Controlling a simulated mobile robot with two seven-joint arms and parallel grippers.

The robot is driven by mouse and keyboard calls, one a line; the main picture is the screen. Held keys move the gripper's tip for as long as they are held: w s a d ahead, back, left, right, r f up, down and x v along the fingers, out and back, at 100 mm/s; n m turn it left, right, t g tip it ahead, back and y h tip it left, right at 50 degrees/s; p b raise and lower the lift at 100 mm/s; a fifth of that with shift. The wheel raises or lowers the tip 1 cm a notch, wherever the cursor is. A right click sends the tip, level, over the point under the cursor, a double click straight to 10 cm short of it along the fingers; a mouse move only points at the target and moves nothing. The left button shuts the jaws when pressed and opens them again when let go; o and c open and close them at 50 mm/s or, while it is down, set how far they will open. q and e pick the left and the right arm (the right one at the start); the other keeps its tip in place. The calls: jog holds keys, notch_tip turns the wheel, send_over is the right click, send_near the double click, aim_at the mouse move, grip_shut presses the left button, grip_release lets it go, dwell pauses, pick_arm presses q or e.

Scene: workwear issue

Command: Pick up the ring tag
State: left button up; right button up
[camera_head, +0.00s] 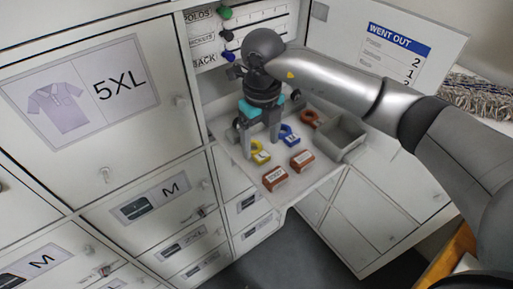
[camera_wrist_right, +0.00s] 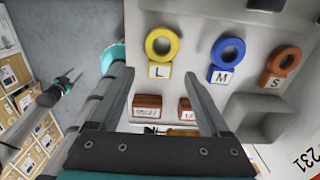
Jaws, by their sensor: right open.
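Three ring tags stand on the grey pull-out shelf (camera_head: 222,128): a yellow one marked L (camera_head: 260,152), a blue one marked M (camera_head: 289,136) and an orange one marked S (camera_head: 311,119). In the right wrist view the yellow tag (camera_wrist_right: 160,52) lies beyond the fingertips, between their lines, with the blue tag (camera_wrist_right: 227,58) and orange tag (camera_wrist_right: 281,66) to its right. My right gripper (camera_head: 261,143) is open and empty, above the shelf near the yellow tag. What seems to be my left gripper (camera_wrist_right: 70,82) shows small at the left of the wrist view; its jaws are unclear.
Two red-brown labelled blocks (camera_head: 275,178) (camera_head: 302,160) lie at the shelf's front. A grey open bin (camera_head: 345,138) is at its right. An open cabinet door (camera_head: 385,55) with a "WENT OUT" sheet stands right; a closed 5XL door (camera_head: 85,95) is left.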

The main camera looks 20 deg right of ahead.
aim_at(261, 155)
jog(key=shift+s+f, duration=0.1)
jog(key=shift+f, duration=1.4)
jog(key=shift+c, duration=0.2)
grip_shut()
